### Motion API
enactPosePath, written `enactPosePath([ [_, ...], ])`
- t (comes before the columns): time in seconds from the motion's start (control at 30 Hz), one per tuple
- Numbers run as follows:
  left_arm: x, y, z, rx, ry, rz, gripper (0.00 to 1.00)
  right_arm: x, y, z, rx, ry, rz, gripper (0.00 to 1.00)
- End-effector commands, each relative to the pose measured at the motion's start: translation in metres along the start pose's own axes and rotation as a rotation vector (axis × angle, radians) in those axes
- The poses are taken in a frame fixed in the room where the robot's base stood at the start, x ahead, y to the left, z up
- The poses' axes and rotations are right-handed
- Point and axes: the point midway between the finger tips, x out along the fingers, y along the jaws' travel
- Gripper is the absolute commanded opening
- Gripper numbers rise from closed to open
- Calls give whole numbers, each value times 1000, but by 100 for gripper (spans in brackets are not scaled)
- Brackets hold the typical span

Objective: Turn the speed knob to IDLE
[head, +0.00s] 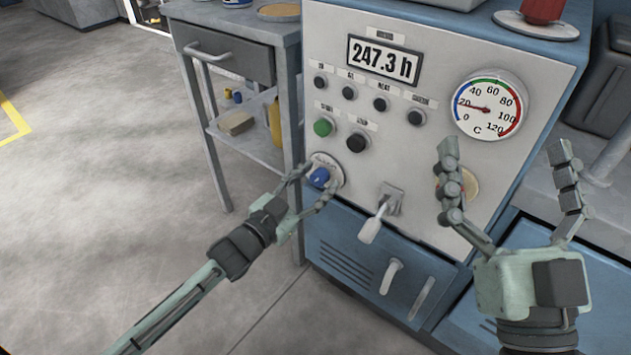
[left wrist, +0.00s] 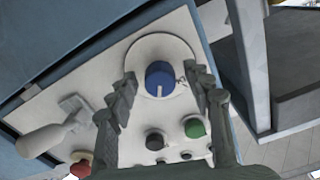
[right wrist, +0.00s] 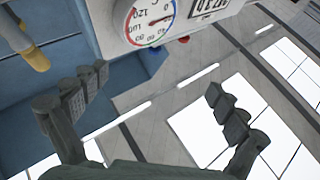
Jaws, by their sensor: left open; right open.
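The blue speed knob (head: 319,177) sits on a round pale plate at the lower left of the control panel (head: 440,130). In the left wrist view the knob (left wrist: 160,79) shows a white pointer line. The labels around it are too small to read. My left gripper (head: 306,188) is open, its two fingers on either side of the knob, with gaps visible between fingers and knob. My right gripper (head: 508,170) is open and empty in front of the panel's right side. It also shows open in the right wrist view (right wrist: 160,95).
A white-handled lever (head: 375,220) stands out right of the knob. A green button (head: 323,127) and a black button (head: 357,141) sit above it. A round gauge (head: 488,106) and an hour display (head: 384,60) are higher. A drawer table (head: 225,50) stands left; open floor lies beyond.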

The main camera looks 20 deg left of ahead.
Motion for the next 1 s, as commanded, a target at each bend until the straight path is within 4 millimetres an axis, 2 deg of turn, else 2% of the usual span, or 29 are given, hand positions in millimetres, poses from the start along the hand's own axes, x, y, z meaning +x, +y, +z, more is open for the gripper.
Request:
enactPosePath([
  [0.2,0,0,0,0,-1,0,51,0,0,0,0,1,0,98],
  [0.23,0,0,0,0,-1,0,48,0,0,0,0,1,1,98],
  [0.6,0,0,0,0,-1,0,2,0,0,0,0,0,1,98],
  [0.83,0,0,0,-12,-1,1,1,1,0,1,-1,-13,1,98],
  [1.0,0,0,-2,-60,-1,2,1,-1,2,20,-8,-133,3,98],
])
